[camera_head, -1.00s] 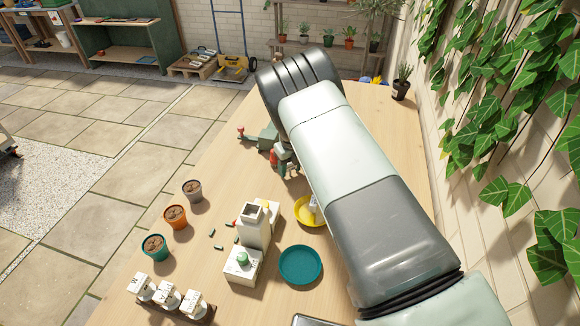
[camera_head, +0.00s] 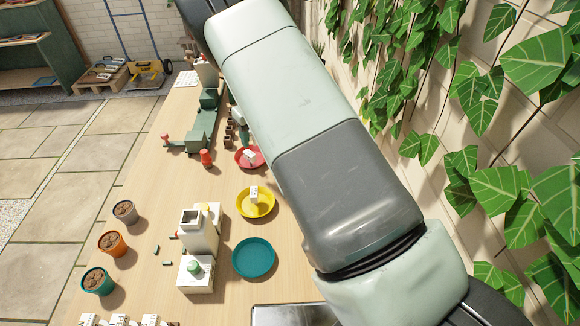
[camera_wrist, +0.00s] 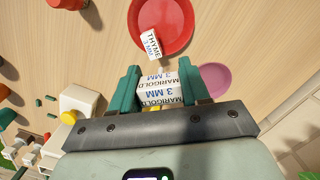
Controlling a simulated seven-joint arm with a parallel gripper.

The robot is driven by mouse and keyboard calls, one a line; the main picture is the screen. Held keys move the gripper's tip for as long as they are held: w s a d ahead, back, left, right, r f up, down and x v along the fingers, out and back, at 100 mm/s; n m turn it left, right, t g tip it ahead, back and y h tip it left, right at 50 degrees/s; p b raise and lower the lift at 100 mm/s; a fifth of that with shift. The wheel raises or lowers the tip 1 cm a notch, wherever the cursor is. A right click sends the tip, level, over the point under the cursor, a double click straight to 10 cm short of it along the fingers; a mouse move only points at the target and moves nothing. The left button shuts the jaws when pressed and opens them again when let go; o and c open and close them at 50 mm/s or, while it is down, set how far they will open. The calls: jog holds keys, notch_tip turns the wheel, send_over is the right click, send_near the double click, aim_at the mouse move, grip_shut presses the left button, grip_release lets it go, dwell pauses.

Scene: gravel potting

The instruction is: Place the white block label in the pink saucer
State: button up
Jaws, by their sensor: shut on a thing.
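My gripper (camera_wrist: 158,88) is shut on a white block label (camera_wrist: 158,90) printed "MARIGOLD 3 MM" in the wrist view. Its teal fingers press on the block's two sides, and the block looks held above the table. The pink saucer (camera_wrist: 214,78) lies just right of the right finger, which partly covers it; no block shows in its visible part. In the head view my arm hides the gripper, the held block and the pink saucer.
The red saucer (camera_wrist: 170,18) holds a white "THYME" block (camera_wrist: 153,44), beyond my gripper. The yellow saucer (camera_head: 268,208) also holds a white block (camera_head: 254,194). The teal saucer (camera_head: 253,258) is empty. A white dispenser (camera_head: 200,230) and small pots stand left.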

jog(key=s+d+m, duration=0.2)
jog(key=d, duration=0.9)
jog(key=shift+m, duration=0.3)
jog(key=f, duration=0.2)
jog(key=d+f, duration=0.1)
jog(key=f, duration=0.2)
jog(key=shift+f, duration=2.35)
jog(key=o, duration=0.8)
jog(key=shift+f, duration=0.15)
